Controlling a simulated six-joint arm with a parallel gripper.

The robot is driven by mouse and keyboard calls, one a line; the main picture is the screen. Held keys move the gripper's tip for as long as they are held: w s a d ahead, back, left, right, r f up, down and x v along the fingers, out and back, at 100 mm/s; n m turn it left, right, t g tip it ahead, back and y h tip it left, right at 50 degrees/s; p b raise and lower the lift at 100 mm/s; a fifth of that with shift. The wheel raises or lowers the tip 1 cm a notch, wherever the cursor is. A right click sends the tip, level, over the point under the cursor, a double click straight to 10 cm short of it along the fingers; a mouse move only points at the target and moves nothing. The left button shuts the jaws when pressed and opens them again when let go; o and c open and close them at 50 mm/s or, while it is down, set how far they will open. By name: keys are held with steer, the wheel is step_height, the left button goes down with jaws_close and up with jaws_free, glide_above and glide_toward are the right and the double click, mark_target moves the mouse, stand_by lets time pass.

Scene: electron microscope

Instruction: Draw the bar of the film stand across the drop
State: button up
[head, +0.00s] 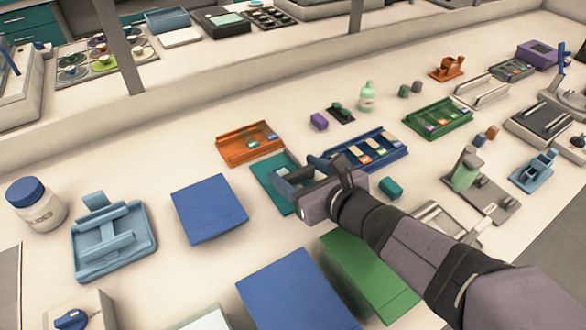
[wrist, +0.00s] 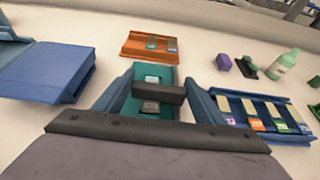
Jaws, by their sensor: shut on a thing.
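A teal stand (head: 268,182) lies on the bench under my gripper (head: 303,172); I take it to be the film stand. It also shows in the wrist view (wrist: 163,72), with small grey pieces on its bed, one beyond the bar and one on the near side. A dark bar (wrist: 158,92) spans crosswise between my two blue fingers. My gripper is shut on this bar, over the stand. I cannot tell whether the bar touches the bed. The drop cannot be made out. My gripper hides the stand's near part.
An orange tray (head: 250,143) stands just beyond the teal stand, and a blue slide tray (head: 372,162) stands close on the right. A blue box (head: 209,209) is to the left. A green box (head: 365,275) lies under my arm. A teal block (head: 391,188) is right of my gripper.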

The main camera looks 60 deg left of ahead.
mark_target(299, 173)
steer(key=shift+d+f, duration=0.15)
steer(key=o, duration=1.5)
steer(key=shift+d, duration=0.15)
steer(key=shift+r, duration=0.25)
step_height(299, 173, up, 10)
steer(key=p, duration=0.4)
steer(key=shift+f+p, duration=0.1)
steer(key=shift+p, duration=0.3)
